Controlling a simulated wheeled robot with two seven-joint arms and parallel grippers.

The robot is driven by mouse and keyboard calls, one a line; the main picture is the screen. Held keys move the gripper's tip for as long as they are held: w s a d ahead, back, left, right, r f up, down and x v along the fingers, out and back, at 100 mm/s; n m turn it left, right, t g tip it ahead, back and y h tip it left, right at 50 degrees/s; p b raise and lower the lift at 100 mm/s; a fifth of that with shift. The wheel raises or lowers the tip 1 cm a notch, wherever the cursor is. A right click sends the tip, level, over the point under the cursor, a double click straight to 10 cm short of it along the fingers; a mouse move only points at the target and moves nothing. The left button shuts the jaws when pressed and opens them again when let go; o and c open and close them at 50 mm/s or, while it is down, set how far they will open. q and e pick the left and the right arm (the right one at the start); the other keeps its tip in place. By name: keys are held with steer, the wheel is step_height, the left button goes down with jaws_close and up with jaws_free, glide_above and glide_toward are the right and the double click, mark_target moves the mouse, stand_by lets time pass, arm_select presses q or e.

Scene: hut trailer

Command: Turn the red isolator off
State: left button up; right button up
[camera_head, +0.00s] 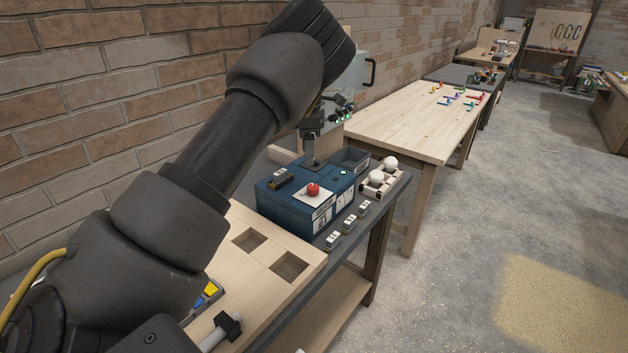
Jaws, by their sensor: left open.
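The red isolator knob (313,189) sits on a white square plate on top of a blue box (292,215). Its exact turn position is too small to tell. My left arm reaches in from the lower left, over the bench. My left gripper (328,122) is open, above and behind the red knob and apart from it. The arm partly hides the gripper and the bench's back. A grey upright piece stands at the back of the box, below the gripper; I cannot tell clearly what it is. My right gripper is out of view.
A wooden board with square recesses (289,266) lies nearer on the bench. Several small switches (348,224) line the front edge. A wooden tray (375,190) with white balls stands right of the box. A brick wall (110,90) runs behind. The floor at right is clear.

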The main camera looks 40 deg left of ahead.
arm_select(q)
glide_above(313, 187)
steer(key=f, duration=0.4)
steer(key=w+f, duration=0.1)
steer(key=f, duration=0.1)
steer(key=shift+d+p, duration=0.1)
steer(key=shift+p, duration=0.3)
steer(key=f, duration=0.3)
steer(key=s+f+p, duration=0.1)
steer(key=shift+s+a+f, duration=0.1)
steer(key=shift+a+f, duration=0.05)
steer(key=shift+a, duration=0.1)
steer(key=shift+w+d+f, duration=0.1)
steer(key=shift+w+f, duration=0.2)
steer(key=shift+f, duration=0.35)
steer(key=shift+s, duration=0.1)
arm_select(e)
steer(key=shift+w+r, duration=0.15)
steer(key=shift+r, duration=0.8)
arm_select(q)
steer(key=shift+r, duration=0.1)
steer(key=c, duration=1)
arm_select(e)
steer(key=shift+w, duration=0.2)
